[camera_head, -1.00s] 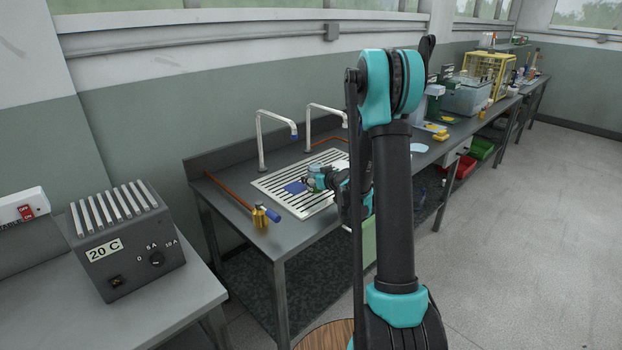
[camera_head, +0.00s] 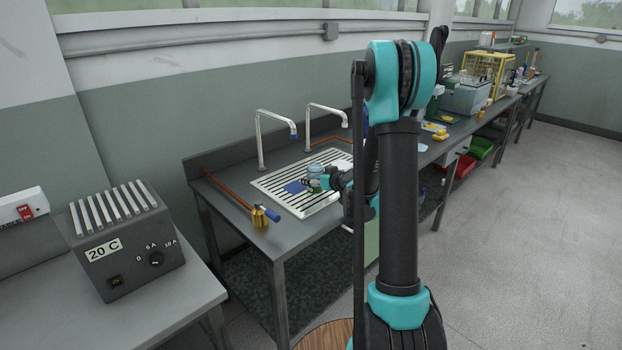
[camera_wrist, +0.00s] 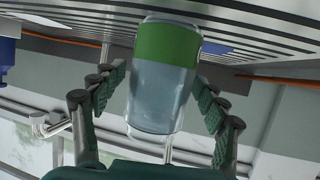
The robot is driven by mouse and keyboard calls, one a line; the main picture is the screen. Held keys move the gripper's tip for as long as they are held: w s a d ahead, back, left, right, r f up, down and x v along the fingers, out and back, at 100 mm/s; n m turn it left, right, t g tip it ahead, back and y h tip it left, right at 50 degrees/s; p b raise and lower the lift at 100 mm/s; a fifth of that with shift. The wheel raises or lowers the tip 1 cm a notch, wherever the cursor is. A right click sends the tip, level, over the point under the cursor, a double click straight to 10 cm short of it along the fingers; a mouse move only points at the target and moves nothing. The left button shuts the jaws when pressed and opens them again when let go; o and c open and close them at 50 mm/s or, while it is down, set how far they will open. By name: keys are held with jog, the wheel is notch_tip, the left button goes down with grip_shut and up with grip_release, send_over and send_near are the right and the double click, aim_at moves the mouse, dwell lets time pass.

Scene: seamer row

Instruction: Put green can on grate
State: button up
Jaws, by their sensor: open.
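The green can (camera_wrist: 166,45) is a clear, glassy cylinder with a green band at one end. It is between the fingers of my gripper (camera_wrist: 160,97) in the wrist view, with small gaps at the pads. The wrist picture looks upside down, and the can's green end is against or very near the slatted grate (camera_wrist: 255,40). In the head view the grate (camera_head: 270,183) is a pale slatted panel in the bench top. The can (camera_head: 315,187) shows small over it, partly hidden by my gripper (camera_head: 322,182). My gripper is open around the can.
A blue object (camera_head: 295,187) lies on the grate left of the can. Two taps (camera_head: 260,140) rise behind the grate. A red-brown rod (camera_head: 228,190) and a brass-and-blue fitting (camera_head: 262,216) lie at the bench's left. More equipment stands along the bench further right.

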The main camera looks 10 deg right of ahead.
jog(key=v, duration=0.8)
jog(key=shift+s, duration=0.25)
jog(key=s+a, duration=0.1)
jog(key=s, duration=0.1)
jog(key=s+g, duration=0.1)
jog(key=s, duration=0.1)
jog(key=s+a+g, duration=0.1)
jog(key=s, duration=0.1)
jog(key=shift+s+a+f, duration=0.25)
jog(key=shift+a, duration=0.15)
jog(key=s, duration=0.2)
jog(key=s+f+g, duration=0.1)
jog(key=s, duration=0.2)
jog(key=s+a+m+g+h, duration=0.1)
jog(key=s, duration=0.1)
jog(key=shift+s+f, duration=0.2)
jog(key=shift+f, duration=0.15)
jog(key=s+d+f+m+g+h, duration=0.2)
jog(key=s, duration=0.7)
jog(key=s+d+f+m+g+h, duration=0.1)
jog(key=s+d+f+g+h, duration=0.1)
jog(key=s, duration=0.7)
jog(key=shift+s+d+f+m+h, duration=0.15)
jog(key=shift+d+f+m+h, duration=0.2)
jog(key=shift+d+f, duration=0.2)
